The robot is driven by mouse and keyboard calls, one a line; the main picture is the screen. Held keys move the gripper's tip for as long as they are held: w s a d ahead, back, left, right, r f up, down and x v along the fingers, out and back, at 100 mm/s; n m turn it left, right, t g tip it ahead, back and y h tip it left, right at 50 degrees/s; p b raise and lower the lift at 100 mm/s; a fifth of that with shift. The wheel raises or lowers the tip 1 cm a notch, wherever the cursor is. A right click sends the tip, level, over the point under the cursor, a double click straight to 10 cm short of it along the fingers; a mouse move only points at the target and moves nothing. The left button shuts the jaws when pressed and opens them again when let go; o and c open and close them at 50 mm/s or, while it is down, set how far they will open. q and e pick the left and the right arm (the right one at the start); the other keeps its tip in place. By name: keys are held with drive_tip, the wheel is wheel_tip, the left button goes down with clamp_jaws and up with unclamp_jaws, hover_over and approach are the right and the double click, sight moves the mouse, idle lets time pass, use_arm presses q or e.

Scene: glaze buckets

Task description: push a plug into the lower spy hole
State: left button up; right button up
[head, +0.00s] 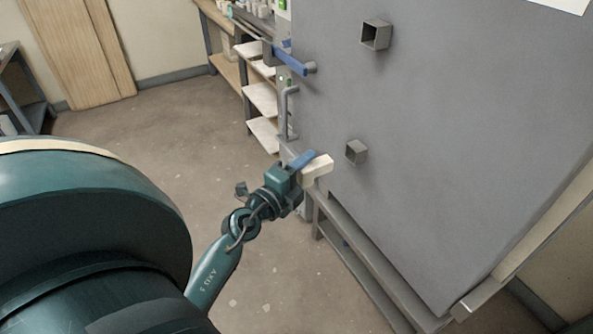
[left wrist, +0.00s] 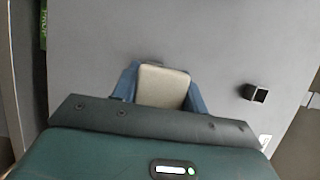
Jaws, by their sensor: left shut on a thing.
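A large grey door (head: 450,150) has two short square metal tubes standing out from it. The upper spy hole (head: 376,35) is an open, dark-mouthed tube. The lower spy hole (head: 356,152) is a smaller-looking tube below it. My left gripper (head: 306,163), with blue fingers, is shut on a cream block-like plug (head: 318,171). The plug is left of the lower spy hole and apart from it. In the left wrist view the plug (left wrist: 163,87) sits between the fingers. One dark square tube (left wrist: 256,93) shows to its right; I cannot tell which. My right gripper is out of view.
A blue-gripped handle (head: 291,60) and a grey bar handle (head: 287,110) stand out at the door's left edge. A shelf unit (head: 262,97) with pale boards is behind them. A metal stand (head: 350,255) is under the door. The floor (head: 190,130) at left is clear.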

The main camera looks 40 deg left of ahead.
sight(330, 159)
use_arm(q)
drive_tip(key=shift+w+d, duration=0.35)
drive_tip(key=shift+w, duration=0.55)
drive_tip(key=shift+w+d, duration=0.35)
drive_tip(key=shift+w, duration=0.5)
drive_tip(key=shift+w+d+r+p, duration=0.1)
drive_tip(key=shift+w+p, duration=0.2)
drive_tip(key=shift+p, duration=0.3)
drive_tip(key=shift+w+d, duration=0.15)
drive_tip(key=shift+w, duration=0.1)
drive_tip(key=shift+w+d+p, duration=0.25)
drive_tip(key=shift+w+p, duration=0.05)
drive_tip(key=shift+w, duration=0.35)
drive_tip(key=shift+w, duration=0.15)
drive_tip(key=shift+w+d+p, duration=0.35)
drive_tip(key=shift+w, duration=0.45)
